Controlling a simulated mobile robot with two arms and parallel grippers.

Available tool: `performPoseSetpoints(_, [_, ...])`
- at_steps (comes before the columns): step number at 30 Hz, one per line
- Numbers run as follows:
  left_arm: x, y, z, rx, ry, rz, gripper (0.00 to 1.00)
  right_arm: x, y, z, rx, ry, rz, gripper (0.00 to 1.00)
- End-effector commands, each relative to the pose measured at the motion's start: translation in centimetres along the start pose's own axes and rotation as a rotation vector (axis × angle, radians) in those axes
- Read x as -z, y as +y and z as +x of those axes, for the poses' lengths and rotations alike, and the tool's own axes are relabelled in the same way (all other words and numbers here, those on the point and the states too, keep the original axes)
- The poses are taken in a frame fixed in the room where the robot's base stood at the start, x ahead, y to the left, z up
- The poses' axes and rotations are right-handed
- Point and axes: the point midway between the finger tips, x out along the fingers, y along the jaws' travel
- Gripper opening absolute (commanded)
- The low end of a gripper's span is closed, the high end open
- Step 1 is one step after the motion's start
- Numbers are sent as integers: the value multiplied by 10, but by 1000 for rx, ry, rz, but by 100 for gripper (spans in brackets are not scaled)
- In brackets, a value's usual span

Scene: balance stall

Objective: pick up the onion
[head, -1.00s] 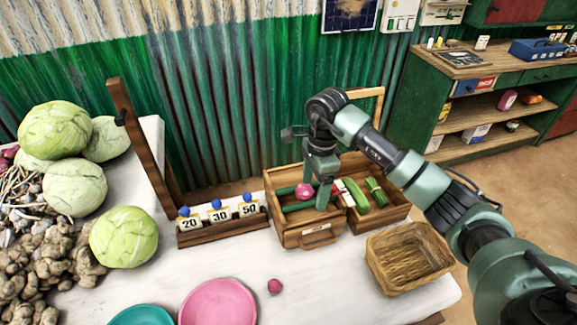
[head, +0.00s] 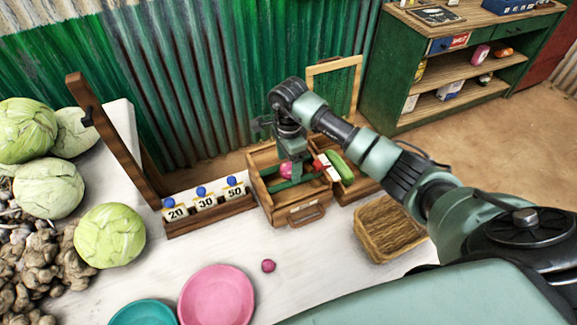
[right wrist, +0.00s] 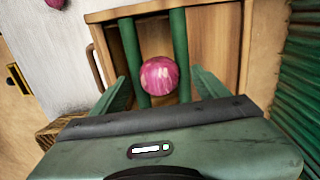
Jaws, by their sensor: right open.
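The onion (right wrist: 159,76), round and pink-purple with pale streaks, lies in the left compartment of a wooden box (head: 288,215). It rests between two green bars (right wrist: 130,50) that run along the compartment. In the head view the onion (head: 286,170) is partly hidden by my right gripper (head: 293,172). In the right wrist view the right gripper (right wrist: 160,82) is open, with one finger on each side of the onion and gaps between. It holds nothing. My left gripper is not in view.
A small pink ball (head: 268,265) lies on the white table near a pink plate (head: 217,297). A cucumber (head: 341,170) lies in the box's right compartment. A wicker basket (head: 390,232) stands right of the box, number cards (head: 206,203) left of it. Cabbages (head: 110,235) fill the left.

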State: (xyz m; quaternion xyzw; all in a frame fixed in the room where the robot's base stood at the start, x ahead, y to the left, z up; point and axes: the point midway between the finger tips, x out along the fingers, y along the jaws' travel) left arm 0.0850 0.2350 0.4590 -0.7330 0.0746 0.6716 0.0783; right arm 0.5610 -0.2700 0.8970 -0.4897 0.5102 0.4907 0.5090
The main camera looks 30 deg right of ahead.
Motion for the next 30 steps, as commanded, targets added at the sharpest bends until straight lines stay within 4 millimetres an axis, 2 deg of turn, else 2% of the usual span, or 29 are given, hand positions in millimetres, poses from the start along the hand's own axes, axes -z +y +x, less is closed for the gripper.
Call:
performPoseSetpoints(8, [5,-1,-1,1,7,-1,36,0,0,4,1,1,-1,75])
performPoseSetpoints(15, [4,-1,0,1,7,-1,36,0,0,4,1,1,-1,9])
performPoseSetpoints(16, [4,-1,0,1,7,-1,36,0,0,4,2,0,-1,8])
performPoseSetpoints(17, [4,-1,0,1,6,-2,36,0,0,4,2,0,-1,2])
performPoseSetpoints(25, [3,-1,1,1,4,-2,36,0,-1,1,3,0,0,2])
performPoseSetpoints(30, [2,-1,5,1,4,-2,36,1,-2,-14,6,1,0,2])
